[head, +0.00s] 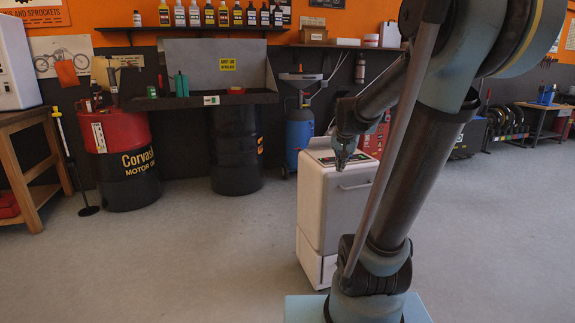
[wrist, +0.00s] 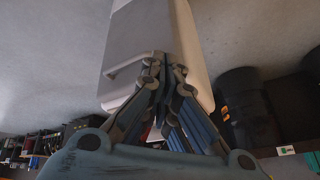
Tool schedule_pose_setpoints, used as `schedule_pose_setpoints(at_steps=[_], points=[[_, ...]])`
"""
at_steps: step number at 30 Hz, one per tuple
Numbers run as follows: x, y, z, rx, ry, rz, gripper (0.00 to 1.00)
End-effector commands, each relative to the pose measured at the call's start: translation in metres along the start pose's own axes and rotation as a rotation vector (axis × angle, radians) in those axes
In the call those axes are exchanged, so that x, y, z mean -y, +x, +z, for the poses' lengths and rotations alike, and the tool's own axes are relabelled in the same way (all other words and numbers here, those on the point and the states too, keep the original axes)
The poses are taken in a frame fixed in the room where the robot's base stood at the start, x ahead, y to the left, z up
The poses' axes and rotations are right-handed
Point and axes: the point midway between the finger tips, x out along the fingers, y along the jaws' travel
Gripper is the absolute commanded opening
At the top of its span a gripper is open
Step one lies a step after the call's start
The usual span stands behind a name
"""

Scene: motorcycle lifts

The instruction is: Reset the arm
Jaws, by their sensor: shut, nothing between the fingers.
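My arm stands at the right in the head view, rising from its teal base. Its forearm reaches back down and left to my gripper (head: 343,163), which points down in front of the upper part of a white cabinet with a handle. In the wrist view my gripper (wrist: 160,62) has its fingers together with nothing held between them. The white cabinet (head: 338,208) shows beyond the fingers, and it also shows in the wrist view (wrist: 140,45). I cannot tell the exact gap between the gripper and the cabinet.
A wooden table (head: 28,150) is at the left. A blue cylinder (head: 299,135) stands behind the cabinet. The grey floor (head: 190,260) in front is clear.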

Motion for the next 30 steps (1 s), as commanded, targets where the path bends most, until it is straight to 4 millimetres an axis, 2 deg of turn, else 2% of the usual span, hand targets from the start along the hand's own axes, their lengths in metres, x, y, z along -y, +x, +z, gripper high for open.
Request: schedule_pose_setpoints(at_steps=[1,9,21,25,30], points=[[-0.009,-0.005,0.018,0.017,-0.025,0.005,0.00],[-0.047,-0.021,0.105,0.113,-0.171,0.023,0.00],[-0.100,-0.023,0.228,0.255,-0.383,0.020,0.00],[-0.111,-0.021,0.254,0.287,-0.431,0.016,0.00],[-0.117,-0.019,0.269,0.307,-0.460,0.012,0.00]])
